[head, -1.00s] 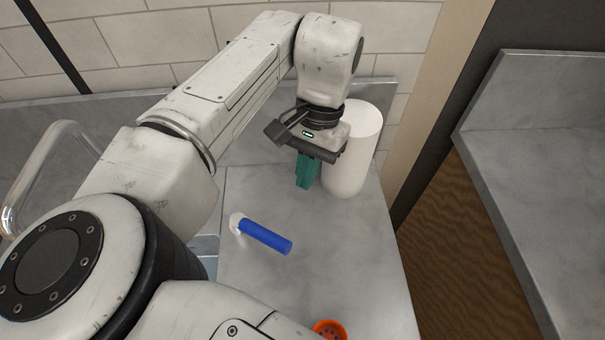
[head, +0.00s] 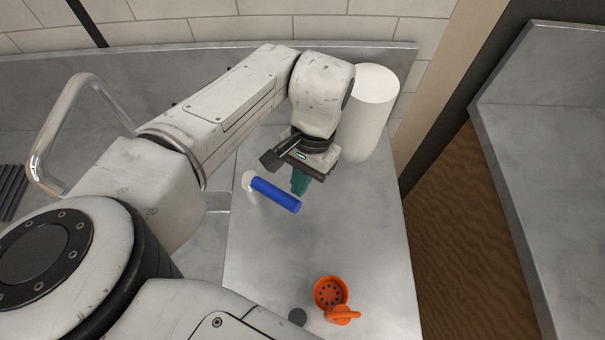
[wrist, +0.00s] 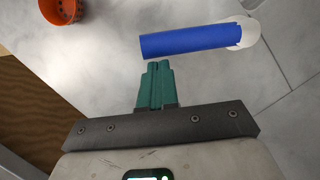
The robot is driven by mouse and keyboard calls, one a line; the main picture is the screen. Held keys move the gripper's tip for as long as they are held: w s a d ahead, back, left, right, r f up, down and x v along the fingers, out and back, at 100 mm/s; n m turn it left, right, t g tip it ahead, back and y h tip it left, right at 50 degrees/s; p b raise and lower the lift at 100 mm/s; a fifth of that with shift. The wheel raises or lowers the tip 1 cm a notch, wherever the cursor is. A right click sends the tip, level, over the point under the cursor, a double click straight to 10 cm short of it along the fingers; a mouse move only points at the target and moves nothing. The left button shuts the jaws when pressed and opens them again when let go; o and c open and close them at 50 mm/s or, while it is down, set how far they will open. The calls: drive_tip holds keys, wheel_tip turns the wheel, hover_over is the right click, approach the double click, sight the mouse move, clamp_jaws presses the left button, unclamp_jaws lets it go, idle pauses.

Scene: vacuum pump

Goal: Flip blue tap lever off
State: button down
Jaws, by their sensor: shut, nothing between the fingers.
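The blue tap lever (head: 276,195) is a blue cylinder joined at its left end to a white round base (head: 248,181) on the grey counter. It points right and slightly toward the front. My gripper (head: 299,187) is shut and empty, with its green fingers just behind the lever's free end in the head view. In the wrist view the lever (wrist: 190,41) lies across the top, with the white base (wrist: 247,33) at its right end. The fingertips (wrist: 157,66) are close to the lever near its left half; I cannot tell whether they touch.
A white cylinder (head: 367,115) stands behind my gripper near the back wall. An orange perforated cup (head: 330,292) and an orange piece (head: 343,315) sit at the counter's front, with a grey disc (head: 297,317) beside them. A metal faucet (head: 62,128) stands at left. The counter's right side is clear.

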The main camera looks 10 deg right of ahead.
drive_tip(key=shift+s, duration=0.1)
drive_tip(key=shift+s+a+r+m+t+p, duration=0.15)
drive_tip(key=shift+s+a+m+p, duration=0.2)
drive_tip(key=shift+s+m+p, duration=0.25)
drive_tip(key=shift+s+a+r+m+t+p, duration=0.15)
drive_tip(key=shift+s+a+m+p, duration=0.25)
drive_tip(key=shift+m+p, duration=0.4)
drive_tip(key=s+a+m+t+y+p, duration=0.1)
drive_tip(key=s+a+m+t+p, duration=0.1)
drive_tip(key=a+m, duration=0.5)
drive_tip(key=shift+s+f+p, duration=0.3)
drive_tip(key=shift+s+p, duration=0.15)
drive_tip(key=shift+s, duration=0.35)
drive_tip(key=shift+a, duration=0.2)
drive_tip(key=shift+d, duration=0.1)
